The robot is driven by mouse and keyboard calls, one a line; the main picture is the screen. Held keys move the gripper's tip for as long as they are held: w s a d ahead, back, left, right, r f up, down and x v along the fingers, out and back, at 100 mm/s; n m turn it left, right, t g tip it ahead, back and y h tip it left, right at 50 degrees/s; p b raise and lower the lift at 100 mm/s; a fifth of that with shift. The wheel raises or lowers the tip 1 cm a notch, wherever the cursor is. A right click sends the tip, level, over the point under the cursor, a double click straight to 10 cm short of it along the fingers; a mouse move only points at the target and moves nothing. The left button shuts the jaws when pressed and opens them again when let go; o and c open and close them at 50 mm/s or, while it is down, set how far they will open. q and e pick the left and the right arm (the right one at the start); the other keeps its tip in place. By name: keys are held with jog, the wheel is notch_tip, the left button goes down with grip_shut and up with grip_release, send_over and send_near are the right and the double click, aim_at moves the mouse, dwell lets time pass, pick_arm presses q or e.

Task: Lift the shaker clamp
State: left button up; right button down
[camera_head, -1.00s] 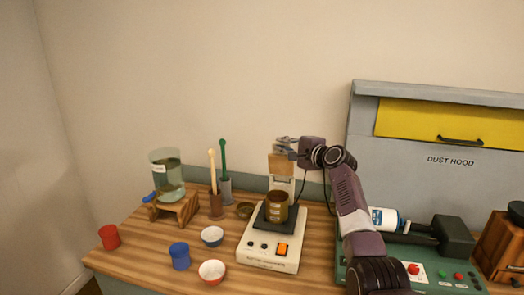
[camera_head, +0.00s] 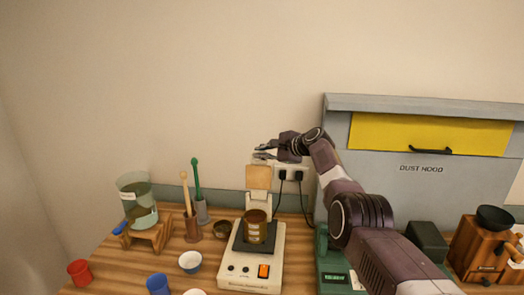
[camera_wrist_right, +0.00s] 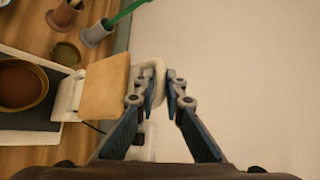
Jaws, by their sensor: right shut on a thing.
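The shaker clamp (camera_head: 259,178) has a tan pad on a white arm and stands upright at the back of the white shaker (camera_head: 249,270). In the right wrist view the clamp pad (camera_wrist_right: 105,87) is left of the fingers. My right gripper (camera_head: 265,151) is at the top of the clamp. In the wrist view my right gripper (camera_wrist_right: 166,82) is shut on the clamp's white looped handle (camera_wrist_right: 158,78). A brown labelled jar (camera_head: 255,228) stands on the shaker's dark plate, with the raised pad behind and above it. My left gripper is not in view.
Left of the shaker are a white-blue bowl (camera_head: 190,263), a blue cup (camera_head: 158,284), a red cup (camera_head: 79,272), holders with tools (camera_head: 201,211) and a glass vessel on a wooden stand (camera_head: 150,235). The dust hood (camera_head: 420,185) stands right. Plugs (camera_head: 283,175) are on the wall.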

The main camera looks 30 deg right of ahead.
jog(key=shift+a+f, duration=0.3)
jog(key=shift+f, duration=0.1)
jog(key=c, duration=2.2)
grip_release()
jog(key=shift+s, duration=0.1)
jog(key=shift+o, duration=0.9)
jog(key=shift+w, duration=0.2)
jog(key=shift+r, duration=0.15)
jog(key=shift+s+d, duration=0.1)
jog(key=shift+s+d+r, duration=0.25)
jog(key=shift+s+r, duration=0.05)
jog(key=shift+s, duration=0.15)
jog(key=v, duration=1)
jog(key=shift+s, duration=0.3)
jog(key=shift+f, duration=0.1)
